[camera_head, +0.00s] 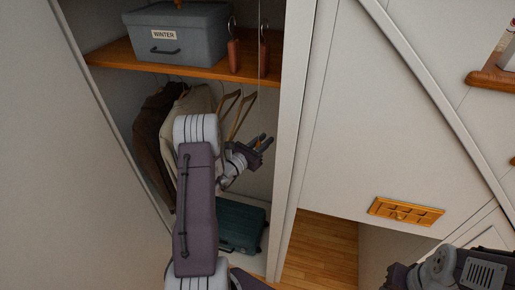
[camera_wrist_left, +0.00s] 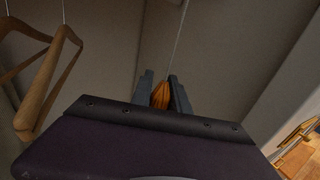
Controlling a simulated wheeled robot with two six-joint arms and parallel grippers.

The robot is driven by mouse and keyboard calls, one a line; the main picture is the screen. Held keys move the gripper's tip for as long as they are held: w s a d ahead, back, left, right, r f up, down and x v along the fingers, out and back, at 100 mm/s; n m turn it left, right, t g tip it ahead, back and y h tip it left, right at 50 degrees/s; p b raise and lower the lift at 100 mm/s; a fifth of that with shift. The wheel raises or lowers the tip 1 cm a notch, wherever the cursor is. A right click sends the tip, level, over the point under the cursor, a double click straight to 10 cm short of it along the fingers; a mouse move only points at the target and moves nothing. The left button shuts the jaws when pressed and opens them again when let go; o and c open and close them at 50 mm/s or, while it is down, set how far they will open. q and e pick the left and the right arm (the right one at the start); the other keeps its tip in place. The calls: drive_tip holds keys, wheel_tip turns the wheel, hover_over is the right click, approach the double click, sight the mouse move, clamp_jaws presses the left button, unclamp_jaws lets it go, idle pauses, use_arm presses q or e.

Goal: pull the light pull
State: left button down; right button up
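The light pull is an orange, ribbed knob on a thin pale cord (camera_head: 260,60), hanging inside the open closet. In the left wrist view the knob (camera_wrist_left: 160,95) sits between my left gripper's two dark fingers, which appear to touch it on both sides. The cord runs up from it, slightly slanted. In the head view my left gripper (camera_head: 262,142) is inside the closet below the shelf, and the knob is mostly hidden by it. My right arm shows at the bottom right corner, and its fingers cannot be made out.
Coats (camera_head: 160,125) and wooden hangers (camera_wrist_left: 45,85) hang beside my left arm. A green suitcase (camera_head: 240,228) stands below. The closet's white frame (camera_head: 293,110) is close on the right.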

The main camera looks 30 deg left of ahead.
use_arm(q)
drive_tip(key=shift+f, duration=0.15)
drive_tip(key=shift+f+b, duration=0.8)
drive_tip(key=shift+b, duration=0.15)
drive_tip(key=c, duration=1.2)
unclamp_jaws()
drive_tip(key=shift+c, duration=0.2)
drive_tip(key=shift+s+r, duration=0.1)
drive_tip(key=shift+s, duration=0.05)
drive_tip(key=s+a+b, duration=0.1)
drive_tip(key=s+b, duration=0.3)
drive_tip(key=s, duration=0.5)
drive_tip(key=shift+a, duration=0.25)
